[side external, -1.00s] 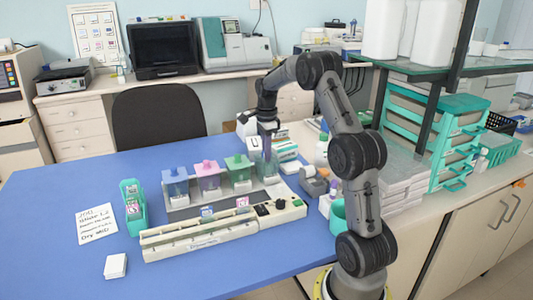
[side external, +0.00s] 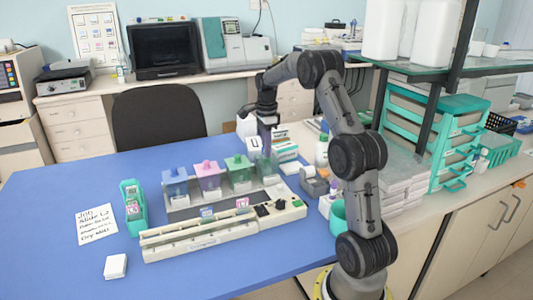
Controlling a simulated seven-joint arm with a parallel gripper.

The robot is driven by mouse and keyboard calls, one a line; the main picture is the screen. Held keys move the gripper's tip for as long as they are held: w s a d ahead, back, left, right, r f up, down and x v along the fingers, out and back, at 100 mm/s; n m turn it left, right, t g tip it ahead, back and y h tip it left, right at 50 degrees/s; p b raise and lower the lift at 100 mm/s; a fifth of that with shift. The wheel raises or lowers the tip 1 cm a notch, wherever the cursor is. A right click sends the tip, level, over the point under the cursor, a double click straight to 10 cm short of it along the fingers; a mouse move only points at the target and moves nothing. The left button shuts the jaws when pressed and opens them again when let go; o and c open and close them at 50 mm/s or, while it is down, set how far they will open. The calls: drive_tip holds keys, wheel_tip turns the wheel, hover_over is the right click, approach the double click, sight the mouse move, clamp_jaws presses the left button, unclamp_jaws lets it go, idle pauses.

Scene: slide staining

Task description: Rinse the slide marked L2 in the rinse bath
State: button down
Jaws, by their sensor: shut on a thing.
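My gripper (side external: 264,138) hangs at the back right of the staining station and is shut on a slide. The slide's pale label end (side external: 254,144) shows below the fingers. I cannot read its mark at this size. The lower part of the slide is hard to make out against the clear bath (side external: 268,167) just under the gripper, at the right end of the bath row. I cannot tell whether the slide is inside that bath.
A long cream rack (side external: 195,240) lies in front of the baths. A teal slide holder (side external: 133,208), a handwritten note (side external: 97,225) and a small white block (side external: 115,267) are at left.

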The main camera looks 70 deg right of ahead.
drive_tip(key=shift+r, duration=3.9)
drive_tip(key=shift+r, duration=0.2)
wheel_tip(320, 180, up, 5)
drive_tip(key=w+a+n, duration=1.1)
drive_tip(key=a, duration=0.2)
drive_tip(key=w+a+n, duration=0.4)
drive_tip(key=a+n, duration=0.4)
drive_tip(key=a, duration=0.3)
drive_tip(key=w+a+n, duration=0.4)
drive_tip(key=a+n, duration=0.4)
drive_tip(key=a, duration=0.3)
wheel_tip(320, 180, down, 11)
drive_tip(key=shift+d+f, duration=0.15)
